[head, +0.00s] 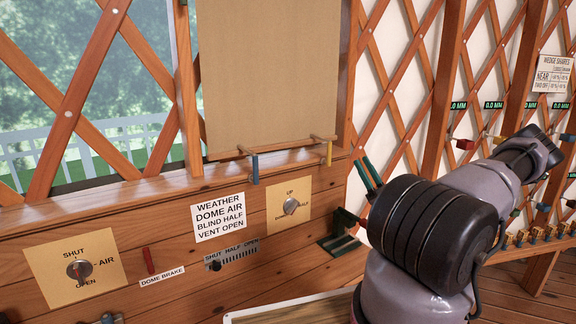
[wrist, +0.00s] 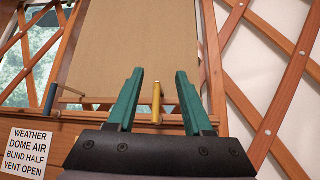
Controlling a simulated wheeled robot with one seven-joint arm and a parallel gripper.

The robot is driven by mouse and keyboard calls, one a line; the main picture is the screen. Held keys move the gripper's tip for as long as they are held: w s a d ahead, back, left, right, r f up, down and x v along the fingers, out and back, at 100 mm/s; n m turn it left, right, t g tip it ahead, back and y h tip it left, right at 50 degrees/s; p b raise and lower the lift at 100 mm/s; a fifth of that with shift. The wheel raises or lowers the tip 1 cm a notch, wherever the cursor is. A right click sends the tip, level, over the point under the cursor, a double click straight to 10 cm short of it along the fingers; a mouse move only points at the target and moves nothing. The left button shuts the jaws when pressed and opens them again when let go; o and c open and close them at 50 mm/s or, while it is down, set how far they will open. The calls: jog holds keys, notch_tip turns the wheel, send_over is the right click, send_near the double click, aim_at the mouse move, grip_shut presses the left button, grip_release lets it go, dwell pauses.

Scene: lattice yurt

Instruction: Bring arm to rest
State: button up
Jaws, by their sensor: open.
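My gripper (wrist: 159,74) shows in the wrist view with its two teal fingers apart and nothing held. A yellow peg (wrist: 156,103) on the blind's lower bar shows between the fingers; I cannot tell how far beyond them it is. In the head view my gripper (head: 367,170) is partly hidden behind my arm, just right of the window frame. The brown blind (head: 268,75) hangs over part of the window. Its lower bar carries a blue peg (head: 255,168) at left and the yellow peg (head: 329,153) at right, apart from my fingers in the head view.
The wooden wall below the sill holds a SHUT/OPEN air knob (head: 79,269), a red dome brake lever (head: 149,261), a slider (head: 215,265), an UP dial (head: 290,206) and a weather sign (head: 219,217). Lattice with gauges stands at right. A pale-edged surface (head: 290,307) lies below.

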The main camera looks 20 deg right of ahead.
jog(key=s+a+r+n+g, duration=0.2)
jog(key=s+a+n+g, duration=0.2)
jog(key=a+n+g, duration=0.4)
jog(key=s+a+r+n+g, duration=0.25)
jog(key=a+n+g, duration=0.4)
jog(key=g, duration=0.35)
jog(key=s+a+r+n+g, duration=0.2)
jog(key=s+a+n+g, duration=0.2)
jog(key=a+n+g, duration=0.4)
jog(key=s+r+n+t+h, duration=0.2)
jog(key=s+r+t+h, duration=0.2)
jog(key=r, duration=0.4)
jog(key=s+d+r+n+t+h, duration=0.1)
jog(key=s+r+n+t+h, duration=0.1)
jog(key=s+r+t+h, duration=0.2)
notch_tip(320, 180, up, 4)
jog(key=s+h, duration=0.2)
jog(key=h, duration=0.1)
jog(key=shift+r, duration=0.25)
